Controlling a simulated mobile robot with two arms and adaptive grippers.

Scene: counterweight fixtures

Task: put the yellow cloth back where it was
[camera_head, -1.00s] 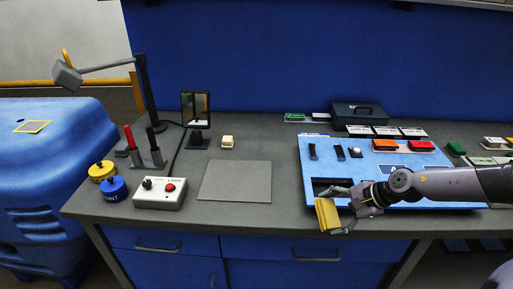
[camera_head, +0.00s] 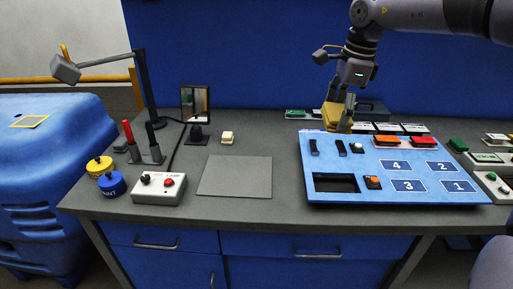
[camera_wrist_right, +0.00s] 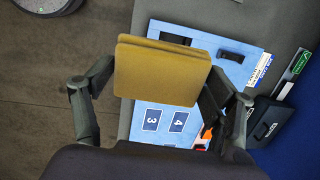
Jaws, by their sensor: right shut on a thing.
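The yellow cloth (camera_head: 332,116), a folded pad, is held in the air above the back edge of the blue panel. My right gripper (camera_head: 341,103) is shut on it, its fingers pointing down. In the right wrist view the cloth (camera_wrist_right: 160,70) spans between the two fingers of the gripper (camera_wrist_right: 158,92) and hides part of the panel. My left gripper is not in view.
The blue panel (camera_head: 334,198) has switches, numbered squares and a dark recess (camera_head: 335,182). A black case (camera_head: 374,112) stands behind it. A grey mat (camera_head: 235,176), control box (camera_head: 160,190) and lamp (camera_head: 150,100) are to the left.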

